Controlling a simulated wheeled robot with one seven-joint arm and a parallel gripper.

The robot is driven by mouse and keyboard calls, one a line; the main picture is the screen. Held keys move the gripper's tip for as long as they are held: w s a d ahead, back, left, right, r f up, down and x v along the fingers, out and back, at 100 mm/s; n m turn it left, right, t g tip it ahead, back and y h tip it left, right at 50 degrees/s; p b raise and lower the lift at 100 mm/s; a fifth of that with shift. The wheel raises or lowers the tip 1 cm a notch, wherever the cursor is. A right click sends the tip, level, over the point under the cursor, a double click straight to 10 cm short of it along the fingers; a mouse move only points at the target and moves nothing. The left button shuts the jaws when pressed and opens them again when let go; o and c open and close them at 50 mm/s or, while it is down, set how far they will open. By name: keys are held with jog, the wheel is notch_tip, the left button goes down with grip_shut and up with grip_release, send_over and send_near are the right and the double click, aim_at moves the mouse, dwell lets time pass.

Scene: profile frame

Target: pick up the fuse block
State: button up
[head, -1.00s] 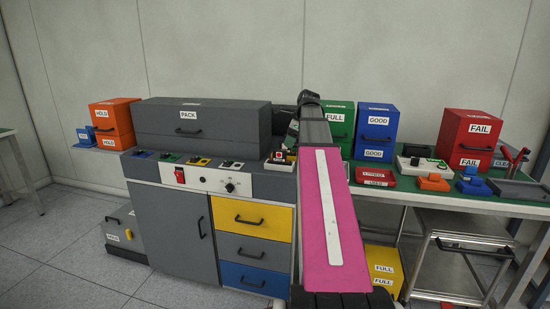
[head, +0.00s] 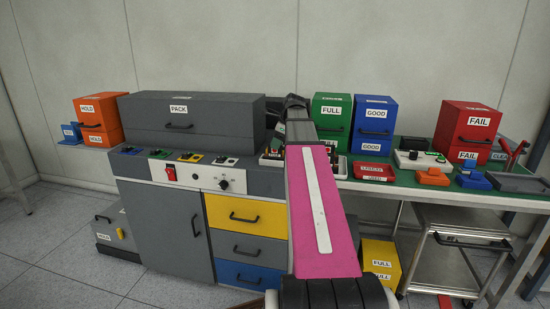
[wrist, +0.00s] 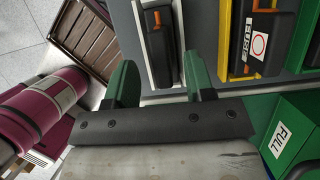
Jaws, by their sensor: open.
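In the wrist view a dark block (wrist: 264,45) with a white label reading "FUSE" and a red ring sits in a yellow holder at the upper right. Orange parts show at its ends. My gripper (wrist: 159,66) is open, its two green fingers apart. It is left of the labelled block. A second dark block (wrist: 161,45) with orange ends lies in a pale holder, ahead of and between the fingers in the picture. Nothing is seen held. In the head view my arm hides the gripper and most of that bench area.
A green FULL box (head: 332,118) stands right of the arm; its label also shows low right in the wrist view (wrist: 281,139). A grey PACK box (head: 190,128) stands left. A red tray (head: 373,172) and a blue GOOD box (head: 374,120) are further right.

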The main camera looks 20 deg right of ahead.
aim_at(273, 156)
jog(key=x, duration=0.4)
jog(key=shift+w+f, duration=0.1)
grip_shut()
jog(key=shift+r, duration=0.85)
notch_tip(273, 156, up, 3)
jog(key=shift+f, duration=0.2)
jog(key=s+a+r, duration=0.4)
jog(key=a+r, duration=0.2)
jog(key=a, duration=0.4)
jog(key=shift+s+a+r, duration=0.35)
jog(key=shift+a+r, duration=0.05)
